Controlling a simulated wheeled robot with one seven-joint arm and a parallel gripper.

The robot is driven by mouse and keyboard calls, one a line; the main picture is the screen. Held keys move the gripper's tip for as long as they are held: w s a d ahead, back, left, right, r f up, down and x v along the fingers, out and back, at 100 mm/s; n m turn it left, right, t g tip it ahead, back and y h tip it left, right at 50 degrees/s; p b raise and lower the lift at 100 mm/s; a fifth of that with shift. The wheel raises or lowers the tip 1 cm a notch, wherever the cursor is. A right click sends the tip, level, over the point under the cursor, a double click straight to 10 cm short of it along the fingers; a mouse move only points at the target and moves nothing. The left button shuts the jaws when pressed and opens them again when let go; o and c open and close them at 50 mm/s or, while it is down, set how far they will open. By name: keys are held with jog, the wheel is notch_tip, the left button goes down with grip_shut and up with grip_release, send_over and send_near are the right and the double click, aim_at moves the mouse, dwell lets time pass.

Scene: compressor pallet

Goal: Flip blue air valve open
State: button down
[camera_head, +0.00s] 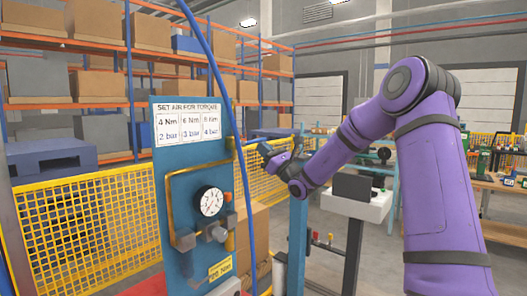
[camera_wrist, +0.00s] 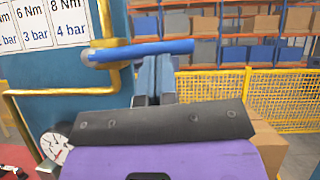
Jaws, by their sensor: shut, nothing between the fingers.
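The blue valve lever (camera_wrist: 140,52) lies about level across the wrist view. Its rounded left end sits at the brass pipe (camera_wrist: 50,92) beside the blue panel, and its free end reaches right. My gripper's two grey fingers (camera_wrist: 155,72) are together and empty, with their tips at the lever's lower edge near its middle. I cannot tell whether they touch it. In the head view my gripper (camera_head: 268,152) is just right of the blue panel (camera_head: 160,125). There the lever is not clearly seen near the blue hose.
A round gauge (camera_head: 210,201) and a knob (camera_head: 218,233) are on the panel below. A blue hose (camera_head: 243,205) hangs between the panel and my gripper in the picture. A yellow mesh fence (camera_head: 85,230) and loaded shelves (camera_head: 70,75) stand behind.

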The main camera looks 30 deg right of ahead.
jog(key=s+a+r+n+g+y, duration=0.1)
jog(key=r+n+g, duration=0.3)
jog(key=n, duration=0.7)
jog(key=a+r+n+g+y, duration=0.3)
jog(key=r+n+g, duration=0.2)
jog(key=n+g, duration=0.3)
jog(key=shift+s+a+r+n, duration=0.25)
jog(key=shift+s+n, duration=0.15)
jog(key=shift+n, duration=1.7)
